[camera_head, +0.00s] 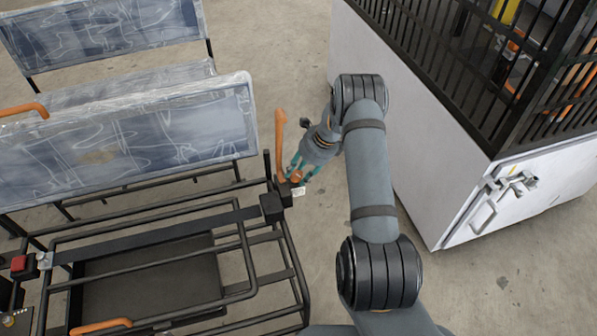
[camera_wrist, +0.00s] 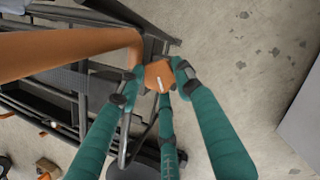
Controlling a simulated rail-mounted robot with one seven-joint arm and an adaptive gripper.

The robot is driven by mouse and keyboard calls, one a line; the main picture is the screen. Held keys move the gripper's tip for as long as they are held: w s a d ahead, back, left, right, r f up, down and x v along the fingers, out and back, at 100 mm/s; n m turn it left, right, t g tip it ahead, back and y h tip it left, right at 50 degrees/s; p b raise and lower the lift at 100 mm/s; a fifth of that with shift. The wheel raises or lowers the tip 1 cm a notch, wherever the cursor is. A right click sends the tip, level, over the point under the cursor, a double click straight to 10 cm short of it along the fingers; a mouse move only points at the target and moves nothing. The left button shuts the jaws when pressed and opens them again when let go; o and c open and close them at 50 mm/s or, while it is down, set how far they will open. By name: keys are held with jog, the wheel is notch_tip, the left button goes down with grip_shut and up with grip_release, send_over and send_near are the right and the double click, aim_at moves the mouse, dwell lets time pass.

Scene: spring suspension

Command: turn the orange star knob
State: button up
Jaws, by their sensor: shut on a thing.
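The orange star knob (camera_wrist: 158,77) shows in the wrist view, with a pale mark on its face. In the head view the knob (camera_head: 295,176) is small and partly covered, at the right corner of the black seat frame. My gripper (camera_wrist: 158,82) has teal fingers and is shut on the knob, with fingers on its left, right and lower sides. In the head view my gripper (camera_head: 299,172) comes down to the knob from the upper right. How far the knob is turned cannot be told.
An orange handle (camera_head: 280,142) rises close beside my gripper and crosses the upper left of the wrist view (camera_wrist: 60,52). The black tube frame (camera_head: 240,270) and plastic-covered seats (camera_head: 130,140) lie left. A white cabinet (camera_head: 420,140) with black bars stands right. Bare floor lies between.

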jog(key=n, duration=0.2)
jog(key=n+g+b, duration=0.1)
jog(key=shift+w+a+n, duration=0.1)
jog(key=shift+w+n, duration=0.3)
jog(key=n+g+b, duration=0.1)
jog(key=n+b, duration=0.1)
jog(key=shift+f+n+b, duration=0.15)
jog(key=shift+n+b, duration=0.15)
jog(key=shift+a+n+g+b, duration=0.15)
jog(key=shift+n+g+b, duration=0.45)
jog(key=shift+n+b, duration=0.5)
jog(key=shift+n, duration=0.3)
jog(key=shift+a+r+n+b, duration=0.1)
jog(key=shift+r+n+b, duration=0.2)
jog(key=shift+b, duration=0.15)
jog(key=o, duration=0.9)
jog(key=shift+g, duration=0.3)
